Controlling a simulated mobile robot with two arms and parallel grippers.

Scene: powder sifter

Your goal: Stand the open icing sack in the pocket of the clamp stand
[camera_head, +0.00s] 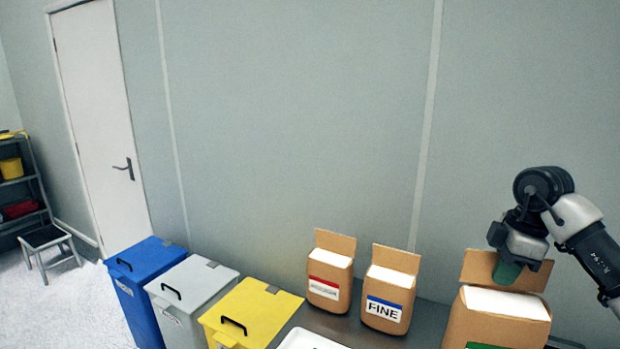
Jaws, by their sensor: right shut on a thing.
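A brown paper sack (482,325) with an open top full of white powder and a green label stands upright at the lower right. The picture's bottom edge cuts off its label, so I cannot read whether it is the icing sack. My right gripper (508,272) reaches down from the right and is shut on the raised back flap of this sack. A green tip shows in front of the flap. My left gripper is out of view. I cannot make out the clamp stand or its pocket.
Two smaller open sacks, one red-labelled (324,291) and one marked FINE (384,312), stand on the grey bench (425,322). A white tray (300,338) lies at the bottom edge. Blue (140,270), grey (185,285) and yellow (258,308) lidded bins stand left.

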